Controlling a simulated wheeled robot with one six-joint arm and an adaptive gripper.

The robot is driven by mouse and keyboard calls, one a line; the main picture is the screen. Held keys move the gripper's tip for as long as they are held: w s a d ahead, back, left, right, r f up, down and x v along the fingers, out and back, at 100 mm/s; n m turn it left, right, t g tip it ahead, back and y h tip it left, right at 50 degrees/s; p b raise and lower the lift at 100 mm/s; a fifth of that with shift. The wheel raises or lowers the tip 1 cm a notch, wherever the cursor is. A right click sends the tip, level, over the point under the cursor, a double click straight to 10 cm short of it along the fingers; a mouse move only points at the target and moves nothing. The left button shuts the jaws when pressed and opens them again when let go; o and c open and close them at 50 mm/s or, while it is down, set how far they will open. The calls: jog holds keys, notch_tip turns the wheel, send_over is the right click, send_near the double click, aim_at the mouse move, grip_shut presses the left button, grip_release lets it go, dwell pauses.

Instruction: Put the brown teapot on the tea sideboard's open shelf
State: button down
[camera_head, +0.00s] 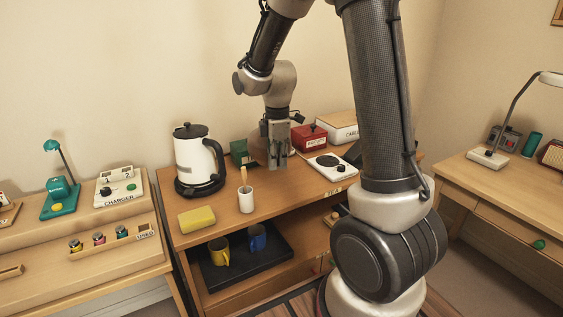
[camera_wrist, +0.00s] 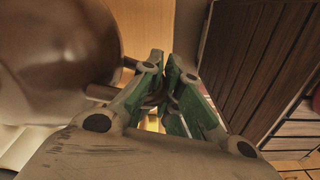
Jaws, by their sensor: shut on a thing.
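The brown teapot (camera_wrist: 60,55) fills the left of the wrist view, round and glossy. My gripper (camera_wrist: 165,90) has its green-padded fingers closed beside the teapot's body, shut on what looks like its handle. In the head view my gripper (camera_head: 277,160) points down over the back of the tea sideboard's top (camera_head: 290,193); the teapot is mostly or wholly hidden there. I cannot tell whether it touches the top. The sideboard's open shelf (camera_head: 212,300) is below, with a black tray (camera_head: 262,270), a yellow mug (camera_head: 219,251) and a blue mug (camera_head: 257,238).
On the top stand a kettle (camera_head: 197,158), a yellow sponge (camera_head: 197,219), a white cup (camera_head: 246,200) holding a stick, a green box (camera_head: 239,150), a red box (camera_head: 309,138) and a white hot plate (camera_head: 329,166). My arm hides the right end of the sideboard.

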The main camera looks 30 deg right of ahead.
jog(key=shift+s+n, duration=0.15)
jog(key=shift+n, duration=1.05)
jog(key=shift+a+f+n, duration=0.1)
jog(key=shift+f+n, duration=0.1)
jog(key=shift+n, duration=0.1)
notch_tip(320, 180, down, 10)
jog(key=shift+r, duration=0.15)
jog(key=c, duration=1.6)
grip_release()
jog(key=shift+c, duration=0.2)
